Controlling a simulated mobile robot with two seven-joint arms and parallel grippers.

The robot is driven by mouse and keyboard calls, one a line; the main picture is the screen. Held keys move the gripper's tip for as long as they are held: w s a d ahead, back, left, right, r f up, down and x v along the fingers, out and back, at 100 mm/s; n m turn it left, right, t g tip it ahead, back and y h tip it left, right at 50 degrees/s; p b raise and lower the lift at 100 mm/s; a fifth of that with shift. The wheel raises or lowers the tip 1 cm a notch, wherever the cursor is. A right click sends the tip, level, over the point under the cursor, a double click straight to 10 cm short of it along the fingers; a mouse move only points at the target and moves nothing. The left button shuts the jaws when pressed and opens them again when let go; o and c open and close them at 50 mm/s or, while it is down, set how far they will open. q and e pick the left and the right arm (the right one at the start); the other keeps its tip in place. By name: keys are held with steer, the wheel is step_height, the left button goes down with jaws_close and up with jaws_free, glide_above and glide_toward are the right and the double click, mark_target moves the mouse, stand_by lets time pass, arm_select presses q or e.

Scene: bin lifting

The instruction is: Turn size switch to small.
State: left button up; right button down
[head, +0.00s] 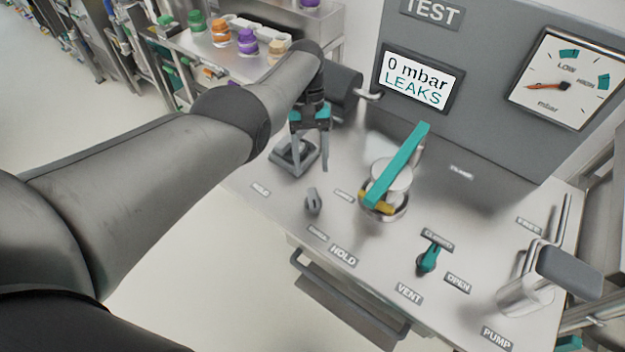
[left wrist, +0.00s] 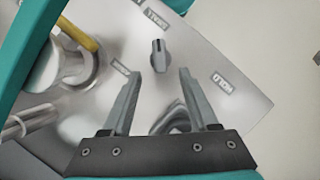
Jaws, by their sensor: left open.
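The size switch is a small grey knob (head: 313,201) on the metal bench top. A "LARGE" label (head: 344,195) lies to its right and a "SMALL" label (head: 317,234) below it. My left gripper (head: 310,165) is open, empty and pointing down, behind the knob in the head view. In the left wrist view the knob (left wrist: 159,56) lies just beyond the gap between the open fingertips (left wrist: 159,74), apart from both. A pale mark shows on the knob's far end there. Its exact setting is hard to tell. My right gripper is not in view.
A grey hold lever (head: 292,157) stands close by the left gripper. A teal bar (head: 398,165) crosses a round chamber to the right. A teal vent valve (head: 428,258) and a pump handle (head: 568,270) stand farther right. The display (head: 417,79) reads "0 mbar LEAKS".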

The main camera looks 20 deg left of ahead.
arm_select(q)
steer(key=b+v, duration=0.1)
steer(key=v, duration=0.5)
steer(key=shift+r, duration=0.4)
steer(key=shift+f, duration=0.1)
